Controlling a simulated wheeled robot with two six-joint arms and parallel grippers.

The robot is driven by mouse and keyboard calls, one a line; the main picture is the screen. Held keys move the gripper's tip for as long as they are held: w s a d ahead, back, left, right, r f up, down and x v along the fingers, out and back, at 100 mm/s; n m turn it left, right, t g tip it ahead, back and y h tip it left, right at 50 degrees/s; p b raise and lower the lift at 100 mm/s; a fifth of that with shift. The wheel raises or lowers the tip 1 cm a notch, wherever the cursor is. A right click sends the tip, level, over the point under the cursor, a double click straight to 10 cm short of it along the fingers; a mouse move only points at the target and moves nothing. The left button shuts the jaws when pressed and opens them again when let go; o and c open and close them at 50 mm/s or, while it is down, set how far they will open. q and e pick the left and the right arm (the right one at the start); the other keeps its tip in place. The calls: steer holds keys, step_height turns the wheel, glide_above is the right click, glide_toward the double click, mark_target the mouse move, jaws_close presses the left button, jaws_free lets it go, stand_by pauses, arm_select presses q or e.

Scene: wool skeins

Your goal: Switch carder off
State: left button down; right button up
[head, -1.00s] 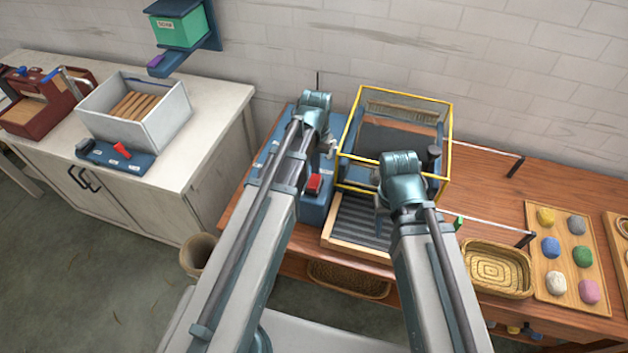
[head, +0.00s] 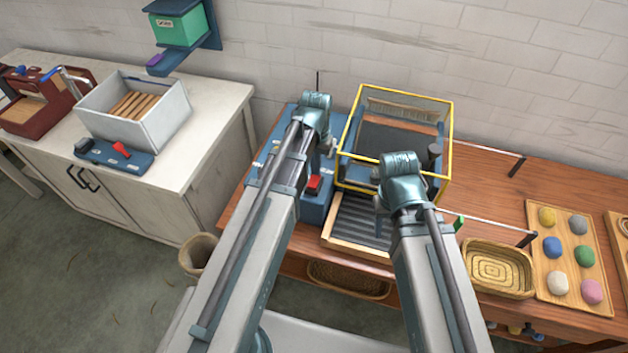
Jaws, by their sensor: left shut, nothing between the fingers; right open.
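The carder appears to be the blue machine (head: 315,208) on the wooden bench, with a yellow-framed clear guard over its right part. A red switch (head: 314,184) sits on its blue housing, close to my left forearm. My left gripper (head: 329,148) is shut and empty, above the housing and behind the switch, apart from it in the picture. The wrist and forearm hide part of the housing. My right gripper (head: 379,208) is open and empty, in front of the guard and above the ribbed feed tray (head: 358,222). The switch's exact position is too small to tell.
A wicker basket (head: 498,270) and a wooden tray of coloured wool balls (head: 568,283) are on the right of the bench. A white cabinet (head: 215,105) at left holds a grey bin (head: 165,120) and a blue panel with a red lever (head: 121,149).

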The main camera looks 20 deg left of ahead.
arm_select(q)
steer(key=shift+f+b, duration=0.5)
steer(key=shift+f, duration=0.05)
steer(key=shift+r, duration=0.1)
step_height(320, 180, up, 7)
steer(key=p, duration=0.7)
stand_by(0.4)
steer(key=s+d+f+m+y+b, duration=0.1)
steer(key=s+d+f+m+b, duration=0.2)
steer(key=s+d, duration=0.7)
steer(key=s, duration=0.4)
steer(key=shift+s+d+f+b, duration=0.15)
steer(key=shift+d+f+b, duration=0.1)
steer(key=shift+f+b, duration=0.15)
